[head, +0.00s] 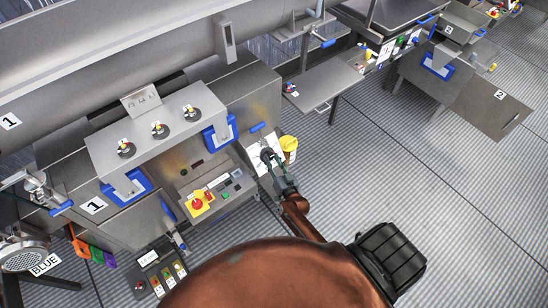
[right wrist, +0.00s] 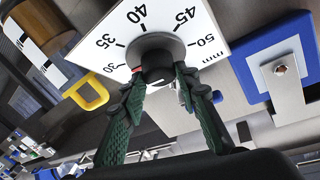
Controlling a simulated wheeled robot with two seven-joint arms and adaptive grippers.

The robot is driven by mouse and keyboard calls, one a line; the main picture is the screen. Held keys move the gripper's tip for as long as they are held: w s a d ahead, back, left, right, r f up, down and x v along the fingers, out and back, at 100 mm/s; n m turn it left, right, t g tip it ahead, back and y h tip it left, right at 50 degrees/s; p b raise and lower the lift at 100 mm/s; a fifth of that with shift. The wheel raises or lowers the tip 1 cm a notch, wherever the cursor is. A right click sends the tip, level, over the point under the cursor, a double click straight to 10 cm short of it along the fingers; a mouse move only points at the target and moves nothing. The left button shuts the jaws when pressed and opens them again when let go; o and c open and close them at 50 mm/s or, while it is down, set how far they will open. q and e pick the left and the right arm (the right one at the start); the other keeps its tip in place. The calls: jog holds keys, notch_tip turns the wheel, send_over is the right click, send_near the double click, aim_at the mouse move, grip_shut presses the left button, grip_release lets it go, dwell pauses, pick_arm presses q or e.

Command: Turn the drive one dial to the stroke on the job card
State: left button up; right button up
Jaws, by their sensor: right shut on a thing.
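The drive one dial is a black round knob (right wrist: 156,62) on a white scale plate (right wrist: 163,30), seen in the right wrist view. The plate reads 30, 35, 40, 45, 50 and mm. A small red mark shows at the knob's edge on the side of 30 and 35. My right gripper (right wrist: 158,80) has its green-padded fingers shut on the knob from both sides. In the head view the right gripper (head: 271,161) is at a white plate beside the first machine. I cannot pick out the job card or read any stroke on it. My left gripper is not in view.
A blue-framed bracket (right wrist: 281,70) sits right of the dial in the wrist view, and a yellow loop handle (right wrist: 88,94) to the left. In the head view, a control panel with a red button (head: 197,203) lies left of the gripper. Open striped floor (head: 400,190) lies to the right.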

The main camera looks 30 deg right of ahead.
jog(key=shift+w+a+r+m+g+h+p, duration=0.1)
jog(key=shift+m+g+h+p, duration=0.15)
jog(key=shift+m+h+p, duration=0.4)
jog(key=shift+a+r+m+g+h+p, duration=0.1)
jog(key=shift+m+g+h+p, duration=0.15)
jog(key=shift+m+p, duration=0.65)
jog(key=shift+f+m, duration=0.1)
jog(key=shift+m, duration=0.35)
jog(key=o, duration=1.2)
jog(key=shift+c, duration=0.2)
jog(key=shift+d+f, duration=0.1)
